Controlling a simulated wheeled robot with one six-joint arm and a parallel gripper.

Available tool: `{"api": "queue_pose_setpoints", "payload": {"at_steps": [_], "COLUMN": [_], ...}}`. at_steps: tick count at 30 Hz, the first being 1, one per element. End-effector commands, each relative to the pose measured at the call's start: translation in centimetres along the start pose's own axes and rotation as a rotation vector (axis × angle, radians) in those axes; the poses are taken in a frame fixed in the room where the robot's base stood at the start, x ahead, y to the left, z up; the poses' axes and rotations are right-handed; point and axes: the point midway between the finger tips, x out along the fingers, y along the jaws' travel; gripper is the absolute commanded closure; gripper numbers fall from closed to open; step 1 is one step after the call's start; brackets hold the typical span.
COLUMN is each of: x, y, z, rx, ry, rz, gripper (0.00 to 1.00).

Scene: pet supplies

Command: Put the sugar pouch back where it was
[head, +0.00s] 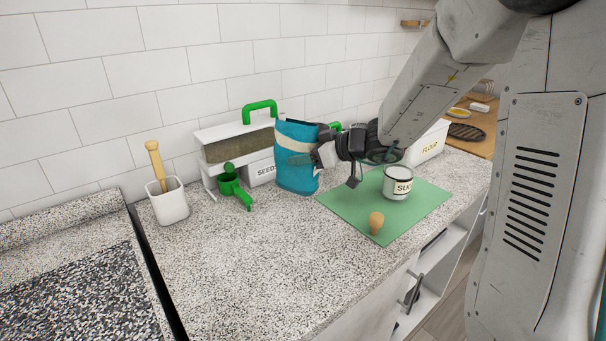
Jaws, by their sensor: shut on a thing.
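A teal pouch with a pale band (297,172) is upright in front of the white seed box at the back of the counter. No sugar label shows on it. My gripper (322,152) reaches in from the right and is shut on the pouch's right side; its fingertips are partly hidden. The pouch's base is at or just above the counter; I cannot tell if it touches. A white canister marked "SU…" (397,186) stands on the green mat (345,207), right of the pouch.
A wooden stopper-like piece (376,222) stands on the mat's front part. A green scoop (233,185), the seed box (262,170) and a white pot with a wooden stick (168,203) are left. A flour box (430,142) stands right. The front-left counter is clear.

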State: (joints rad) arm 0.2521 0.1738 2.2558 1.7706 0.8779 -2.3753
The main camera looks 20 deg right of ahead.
Motion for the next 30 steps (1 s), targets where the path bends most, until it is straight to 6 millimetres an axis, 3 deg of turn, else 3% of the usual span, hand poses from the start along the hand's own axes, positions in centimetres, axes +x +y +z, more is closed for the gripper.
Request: {"api": "queue_pose_setpoints", "payload": {"at_steps": [12, 25, 26, 27, 28, 30], "x": [1.8, 2.0, 2.0, 2.0, 2.0, 2.0], "y": [-0.1, 0.0, -0.1, -0.1, -0.1, -0.1], "z": [4.0, 4.5, 4.6, 4.6, 4.5, 4.5], "rx": [0.000, -0.001, -0.001, -0.001, -0.001, -0.001], "ry": [0.002, 0.003, 0.002, 0.002, 0.002, 0.002], "rz": [-0.003, -0.001, -0.001, -0.001, -0.001, -0.001], "gripper": [0.73, 0.73, 0.40, 0.29, 0.23, 0.23]}}
